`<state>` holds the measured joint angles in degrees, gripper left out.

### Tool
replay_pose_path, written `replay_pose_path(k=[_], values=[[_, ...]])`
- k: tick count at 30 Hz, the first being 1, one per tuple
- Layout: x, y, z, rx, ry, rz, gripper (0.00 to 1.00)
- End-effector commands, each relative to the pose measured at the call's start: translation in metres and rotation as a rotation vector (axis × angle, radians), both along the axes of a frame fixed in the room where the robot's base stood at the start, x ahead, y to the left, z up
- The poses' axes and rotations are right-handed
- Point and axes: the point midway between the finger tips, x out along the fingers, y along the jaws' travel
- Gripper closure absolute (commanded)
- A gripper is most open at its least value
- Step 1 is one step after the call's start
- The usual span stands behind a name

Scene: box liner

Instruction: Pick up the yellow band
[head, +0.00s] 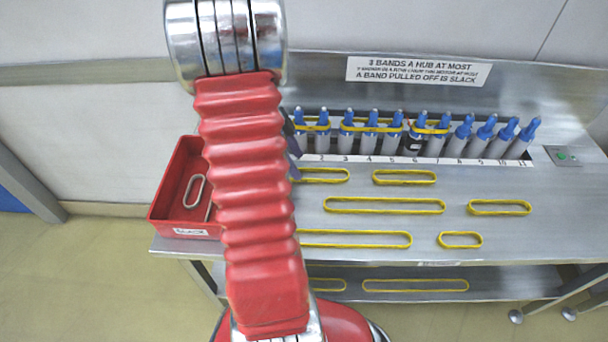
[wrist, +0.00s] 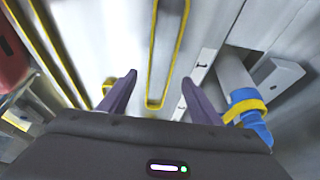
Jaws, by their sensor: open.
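Several yellow bands lie flat on the steel bench in the head view, such as a long one (head: 384,211), a front one (head: 360,246), a right one (head: 500,213) and a back one (head: 404,183). The task does not show which one is meant. In the wrist view my gripper (wrist: 158,77) is open, with two dark fingers apart. The rounded end of a yellow band (wrist: 154,106) shows in the gap between them, not gripped; I cannot tell its distance. In the head view my red arm hides most of the gripper and part of the left bands.
A row of blue-tipped hubs (head: 463,138) stands at the bench's back, with yellow bands around some. A red bin (head: 178,215) with pale loops sits left. A sign (head: 418,71) hangs behind. A switch box (head: 562,156) is at right. A lower shelf holds more bands.

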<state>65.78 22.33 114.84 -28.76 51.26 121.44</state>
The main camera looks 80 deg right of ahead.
Motion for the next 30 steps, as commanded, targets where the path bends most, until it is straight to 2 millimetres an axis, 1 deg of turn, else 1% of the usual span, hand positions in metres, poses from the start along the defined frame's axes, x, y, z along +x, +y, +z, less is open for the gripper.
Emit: replay_pose_path(k=[3, 6, 9, 26, 30], values=[[-0.007, -0.001, -0.016, 0.004, 0.001, -0.002, 0.42], [-0.012, -0.002, -0.027, 0.002, 0.002, -0.001, 0.42], [-0.015, -0.002, -0.035, 0.002, 0.000, -0.001, 0.42], [-0.015, -0.003, -0.036, 0.001, 0.000, 0.000, 0.42], [-0.015, -0.003, -0.036, 0.001, 0.000, 0.000, 0.51]])
